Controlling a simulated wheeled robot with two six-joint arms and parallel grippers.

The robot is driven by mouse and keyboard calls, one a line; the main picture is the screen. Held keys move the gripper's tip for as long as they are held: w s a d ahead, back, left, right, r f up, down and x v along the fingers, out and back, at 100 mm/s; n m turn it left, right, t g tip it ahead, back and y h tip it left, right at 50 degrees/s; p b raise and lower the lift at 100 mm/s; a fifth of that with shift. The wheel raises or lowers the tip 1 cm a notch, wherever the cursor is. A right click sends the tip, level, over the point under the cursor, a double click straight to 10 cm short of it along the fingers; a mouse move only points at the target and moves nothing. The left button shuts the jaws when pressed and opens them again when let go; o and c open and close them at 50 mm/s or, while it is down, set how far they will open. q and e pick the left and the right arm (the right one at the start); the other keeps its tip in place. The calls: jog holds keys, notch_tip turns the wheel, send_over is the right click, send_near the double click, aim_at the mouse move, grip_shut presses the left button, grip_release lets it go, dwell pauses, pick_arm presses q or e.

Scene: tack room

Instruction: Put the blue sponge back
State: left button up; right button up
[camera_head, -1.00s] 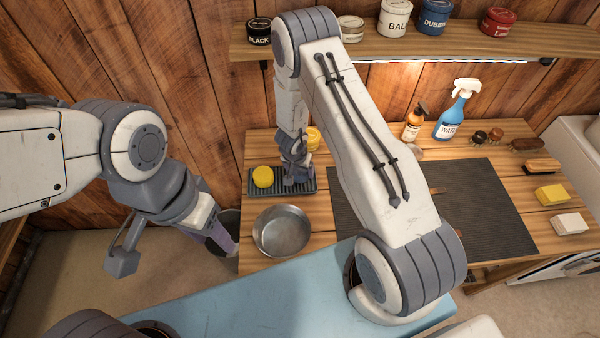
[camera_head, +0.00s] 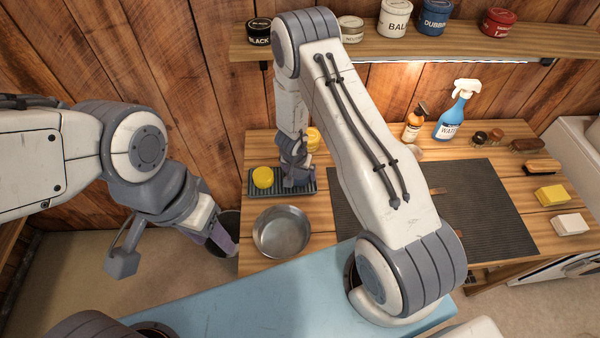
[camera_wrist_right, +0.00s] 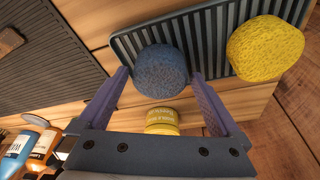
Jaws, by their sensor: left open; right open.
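The round blue sponge (camera_wrist_right: 162,72) sits on the dark ribbed tray (camera_wrist_right: 128,45), near its end, in the right wrist view. My right gripper (camera_wrist_right: 160,74) is open, with one finger on each side of the sponge; I cannot tell whether the fingers touch it. In the head view my right gripper (camera_head: 298,182) is low over the right part of the tray (camera_head: 266,189) and hides the sponge. A round yellow sponge (camera_head: 263,177) lies on the tray's left part. My left gripper (camera_head: 218,238) is open and empty, left of the table.
A metal bowl (camera_head: 282,232) stands in front of the tray. A yellow tin (camera_wrist_right: 162,117) is close behind the tray. A dark mat (camera_head: 460,205) covers the table's middle.

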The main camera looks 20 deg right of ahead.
jog(key=p+v, duration=0.3)
jog(key=v, duration=0.7)
jog(key=shift+r+p, duration=0.3)
jog(key=shift+r, duration=0.1)
jog(key=shift+a, duration=0.1)
notch_tip(320, 180, up, 12)
jog(key=s+a+n+t+y, duration=0.1)
jog(key=s+a+n+y, duration=0.1)
jog(key=a+n+y, duration=0.15)
jog(key=s+d+r+n+h, duration=0.1)
jog(key=s+d+r+n, duration=0.25)
jog(key=s+r, duration=0.55)
jog(key=s+a+f+n+g+b, duration=0.1)
jog(key=s+a+f+n+b, duration=0.3)
jog(key=s+a+b, duration=0.2)
jog(key=s+a+f+n+g+b, duration=0.2)
jog(key=s+a+f+n+b, duration=0.2)
jog(key=s+a+b, duration=0.3)
jog(key=shift+s+f+g, duration=0.2)
jog(key=shift+s+g, duration=0.1)
jog(key=shift+s, duration=0.95)
